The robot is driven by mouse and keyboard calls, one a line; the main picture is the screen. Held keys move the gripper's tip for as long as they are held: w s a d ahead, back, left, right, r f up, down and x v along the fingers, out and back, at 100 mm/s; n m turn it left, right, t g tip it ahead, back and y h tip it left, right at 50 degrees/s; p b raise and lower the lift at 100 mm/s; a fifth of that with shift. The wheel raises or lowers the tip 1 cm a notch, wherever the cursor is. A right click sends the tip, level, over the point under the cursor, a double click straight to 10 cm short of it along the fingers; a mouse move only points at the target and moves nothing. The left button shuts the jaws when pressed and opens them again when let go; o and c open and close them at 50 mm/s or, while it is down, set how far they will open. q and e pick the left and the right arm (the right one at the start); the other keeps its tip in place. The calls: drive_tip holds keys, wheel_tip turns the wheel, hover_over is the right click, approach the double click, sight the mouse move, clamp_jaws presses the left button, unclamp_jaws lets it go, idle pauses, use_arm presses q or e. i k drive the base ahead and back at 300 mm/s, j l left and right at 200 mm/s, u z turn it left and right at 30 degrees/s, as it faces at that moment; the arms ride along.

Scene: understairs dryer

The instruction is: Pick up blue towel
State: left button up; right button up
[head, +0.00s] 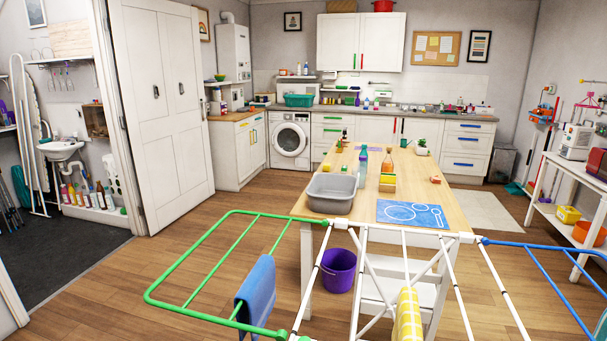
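In the head view, a blue towel (258,290) hangs folded over the green wing (178,252) of a drying rack, low and left of centre. Its lower edge is near the bottom of the picture. A yellow checked cloth (407,316) hangs on the rack's white middle part, to the right of the towel. Neither of my grippers is in view, so their state and their place relative to the towel do not show.
A wooden table (420,180) behind the rack holds a grey basin (332,193), bottles and a blue mat (412,214). A purple bucket (338,270) is on the floor. The rack's blue wing (545,247) extends right. Wooden floor (110,285) is clear left of the rack.

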sight(258, 291)
drive_tip(key=j+z, duration=0.15)
drive_tip(key=z, duration=1.05)
drive_tip(key=j+z, duration=0.8)
drive_tip(key=k+j+z, duration=0.4)
drive_tip(key=j+z, duration=0.15)
drive_tip(key=k+j+z, duration=0.15)
drive_tip(key=j, duration=0.25)
drive_tip(key=k+j+z, duration=0.1)
drive_tip(key=k+j, duration=0.8)
drive_tip(key=j, duration=0.2)
